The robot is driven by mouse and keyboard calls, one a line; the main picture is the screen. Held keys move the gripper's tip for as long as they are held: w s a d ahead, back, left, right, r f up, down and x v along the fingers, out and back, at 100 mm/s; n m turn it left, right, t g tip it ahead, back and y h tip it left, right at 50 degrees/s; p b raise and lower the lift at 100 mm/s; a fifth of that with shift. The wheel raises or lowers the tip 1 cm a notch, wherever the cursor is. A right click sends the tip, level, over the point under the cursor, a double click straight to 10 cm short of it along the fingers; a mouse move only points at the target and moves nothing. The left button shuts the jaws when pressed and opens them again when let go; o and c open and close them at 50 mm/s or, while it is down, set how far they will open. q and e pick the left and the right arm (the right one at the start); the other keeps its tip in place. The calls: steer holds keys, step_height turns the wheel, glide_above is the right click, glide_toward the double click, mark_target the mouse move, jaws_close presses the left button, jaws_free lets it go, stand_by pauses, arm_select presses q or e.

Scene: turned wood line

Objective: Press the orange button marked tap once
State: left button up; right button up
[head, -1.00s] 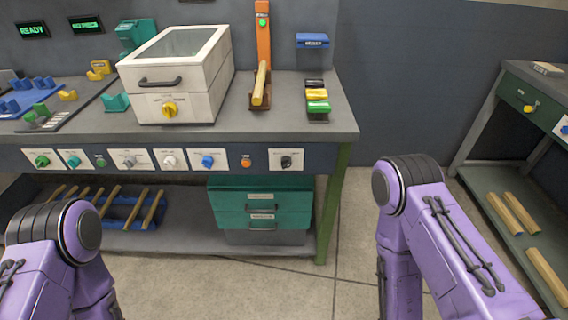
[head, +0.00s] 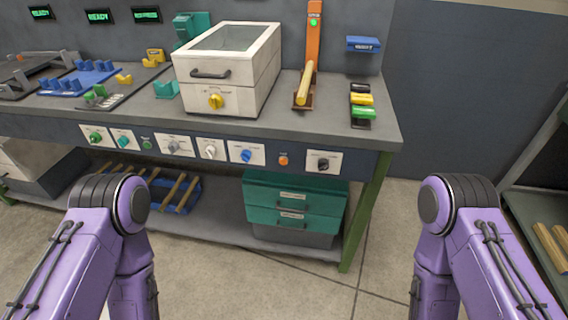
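The orange button (head: 283,160) is a small round button on the dark front panel of the bench. It sits between a blue knob (head: 246,155) and a black knob (head: 322,163). Its marking is too small to read. Both my purple arms show at the bottom of the head view, the left one at the left and the right one at the right, apart from the bench. Neither gripper is in view.
A white box with a glass lid (head: 228,70) stands on the bench (head: 310,124). Right of it are an orange upright (head: 313,40) with a wooden rod (head: 304,84) and a stack of coloured blocks (head: 362,100). Teal drawers (head: 295,200) stand below. Floor in front is clear.

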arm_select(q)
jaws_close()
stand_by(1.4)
